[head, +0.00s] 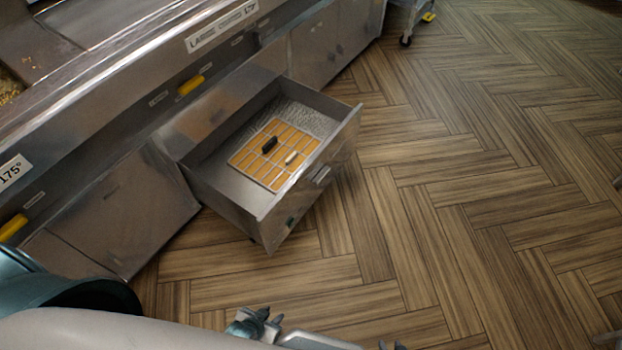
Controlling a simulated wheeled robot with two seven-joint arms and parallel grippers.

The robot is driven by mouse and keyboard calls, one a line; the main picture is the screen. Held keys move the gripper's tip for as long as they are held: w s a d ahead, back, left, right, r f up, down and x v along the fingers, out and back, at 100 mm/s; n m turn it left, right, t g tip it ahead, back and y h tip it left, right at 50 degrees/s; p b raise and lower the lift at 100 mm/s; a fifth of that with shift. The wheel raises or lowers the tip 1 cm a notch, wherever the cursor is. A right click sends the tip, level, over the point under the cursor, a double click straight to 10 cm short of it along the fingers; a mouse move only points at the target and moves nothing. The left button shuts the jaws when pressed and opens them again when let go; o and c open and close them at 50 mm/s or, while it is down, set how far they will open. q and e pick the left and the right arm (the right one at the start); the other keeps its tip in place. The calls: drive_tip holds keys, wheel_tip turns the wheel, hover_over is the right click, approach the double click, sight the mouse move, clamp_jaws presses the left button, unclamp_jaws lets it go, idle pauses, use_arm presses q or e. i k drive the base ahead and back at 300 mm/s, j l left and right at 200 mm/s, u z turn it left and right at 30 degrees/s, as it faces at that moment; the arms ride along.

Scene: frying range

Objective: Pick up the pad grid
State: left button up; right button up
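The pad grid (250,157) is a flat orange panel with pale grid lines. It lies inside an open metal drawer (225,191). A black block-like piece (269,145) and a small cream piece (291,157) sit on it. My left gripper (270,317) shows at the bottom edge, in front of the drawer and well apart from it. Its dark fingertips show, but their opening is unclear. My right gripper (392,346) shows only its dark tips at the bottom edge, also far from the grid.
The drawer is pulled out of a steel counter (120,220) with yellow handles (191,85). The drawer's front carries a metal handle (320,175). A wheeled cart leg (407,30) stands at the top.

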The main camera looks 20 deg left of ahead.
sight(273, 141)
drive_tip(key=i+u, duration=0.1)
drive_tip(key=u, duration=0.65)
drive_tip(key=i+l+u, duration=0.3)
drive_tip(key=l+u, duration=0.3)
drive_tip(key=i+l+u, duration=0.25)
drive_tip(key=l, duration=0.25)
drive_tip(key=i+l, duration=0.1)
drive_tip(key=l, duration=0.5)
drive_tip(key=i+l+u, duration=0.15)
drive_tip(key=l, duration=0.45)
drive_tip(key=i+l, duration=0.1)
drive_tip(key=l, duration=0.5)
drive_tip(key=l+u, duration=0.1)
drive_tip(key=l, duration=0.5)
drive_tip(key=i, duration=0.05)
